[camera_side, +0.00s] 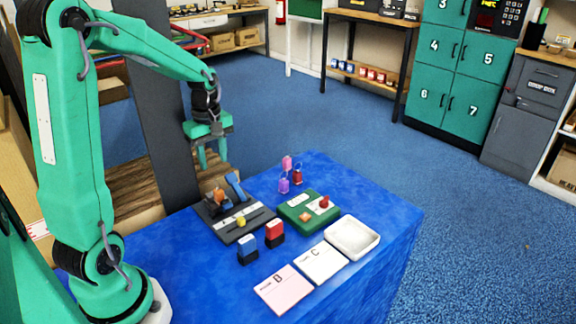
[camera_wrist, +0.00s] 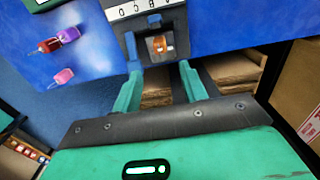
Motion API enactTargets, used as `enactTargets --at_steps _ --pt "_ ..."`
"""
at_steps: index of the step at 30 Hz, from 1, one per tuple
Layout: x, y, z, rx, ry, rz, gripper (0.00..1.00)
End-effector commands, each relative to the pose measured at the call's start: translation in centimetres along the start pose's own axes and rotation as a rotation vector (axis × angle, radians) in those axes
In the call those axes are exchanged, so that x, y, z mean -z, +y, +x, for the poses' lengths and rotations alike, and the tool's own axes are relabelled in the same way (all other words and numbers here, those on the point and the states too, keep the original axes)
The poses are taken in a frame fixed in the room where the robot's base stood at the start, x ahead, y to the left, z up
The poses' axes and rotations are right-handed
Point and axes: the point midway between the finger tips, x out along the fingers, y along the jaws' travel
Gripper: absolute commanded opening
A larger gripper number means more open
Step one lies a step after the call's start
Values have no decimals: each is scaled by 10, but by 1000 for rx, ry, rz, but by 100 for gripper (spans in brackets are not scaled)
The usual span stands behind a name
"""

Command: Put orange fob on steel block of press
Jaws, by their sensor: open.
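The dark press (camera_side: 236,222) stands on the blue table, with a blue lever (camera_side: 235,187) at its back. An orange fob (camera_side: 218,196) is at the press's back end, beside the lever. In the wrist view the orange fob (camera_wrist: 157,45) shows within the press (camera_wrist: 125,12), on or against a pale grey block; I cannot tell how squarely it sits. My gripper (camera_side: 212,162) is open, empty and raised above and behind the press. Its fingers (camera_wrist: 160,75) point toward the press in the wrist view, apart from the fob.
Pink (camera_side: 287,162), red (camera_side: 297,177) and purple (camera_side: 284,186) fobs are at the table's back. A green tray (camera_side: 290,214) with a red knob, a white dish (camera_side: 352,237), cards B (camera_side: 282,290) and C (camera_side: 321,262), and blue (camera_side: 248,250) and red (camera_side: 274,233) stamps stand nearby.

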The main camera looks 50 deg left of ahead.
Motion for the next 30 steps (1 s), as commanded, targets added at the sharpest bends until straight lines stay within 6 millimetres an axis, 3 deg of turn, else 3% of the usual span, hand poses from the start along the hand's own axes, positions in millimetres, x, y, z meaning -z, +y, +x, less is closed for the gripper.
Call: enactTargets --at_steps 20,26,30 --pt "-4 0 -4 -8 4 23 43" --pt "-24 -3 -21 -45 27 155 43" --pt "-48 -9 -40 -90 57 319 43"
